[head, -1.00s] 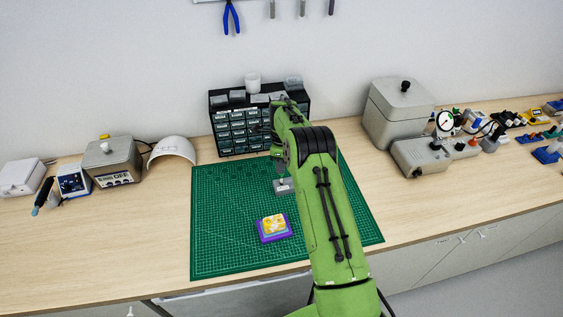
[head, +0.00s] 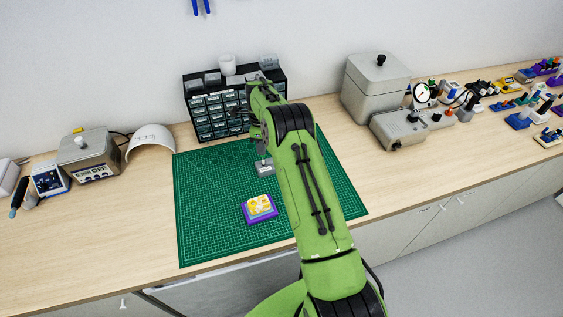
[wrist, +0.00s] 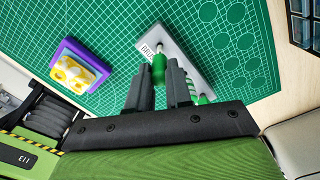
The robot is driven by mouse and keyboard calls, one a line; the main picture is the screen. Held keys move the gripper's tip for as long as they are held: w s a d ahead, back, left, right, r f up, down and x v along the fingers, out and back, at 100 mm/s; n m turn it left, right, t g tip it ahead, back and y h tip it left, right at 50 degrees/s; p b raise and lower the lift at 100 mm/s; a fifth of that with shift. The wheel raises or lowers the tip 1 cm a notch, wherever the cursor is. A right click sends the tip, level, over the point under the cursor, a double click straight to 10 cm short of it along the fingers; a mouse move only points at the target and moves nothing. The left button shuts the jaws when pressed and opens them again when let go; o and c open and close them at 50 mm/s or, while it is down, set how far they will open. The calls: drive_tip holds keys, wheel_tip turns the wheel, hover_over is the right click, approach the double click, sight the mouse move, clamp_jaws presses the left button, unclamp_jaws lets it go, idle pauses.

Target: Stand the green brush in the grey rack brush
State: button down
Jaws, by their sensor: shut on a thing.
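The green brush (wrist: 159,70) shows in the wrist view between the two dark fingers of my gripper (wrist: 158,75), which is shut on it. Its pale narrow end points at the grey rack. The grey rack (wrist: 185,58) is a flat bar with a printed label, lying on the green mat just beyond the fingers. I cannot tell whether the brush tip is in the rack or just above it. In the head view the grey rack (head: 265,170) shows below my gripper, and my arm hides the brush and part of the rack.
A purple block with a yellow top (head: 260,208) sits on the green cutting mat (head: 215,235), near the rack. A black drawer cabinet (head: 213,132) stands behind the mat. A grey box (head: 375,88) and a gauge device (head: 400,130) stand to the right. The mat's front is clear.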

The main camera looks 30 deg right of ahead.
drive_tip(key=shift+f+b, duration=0.9)
drive_tip(key=shift+f, duration=0.4)
drive_tip(key=c, duration=1)
unclamp_jaws()
drive_tip(key=shift+o, duration=0.2)
wheel_tip(320, 180, up, 16)
drive_tip(key=p, duration=0.1)
drive_tip(key=shift+p, duration=0.35)
drive_tip(key=shift+f, duration=0.1)
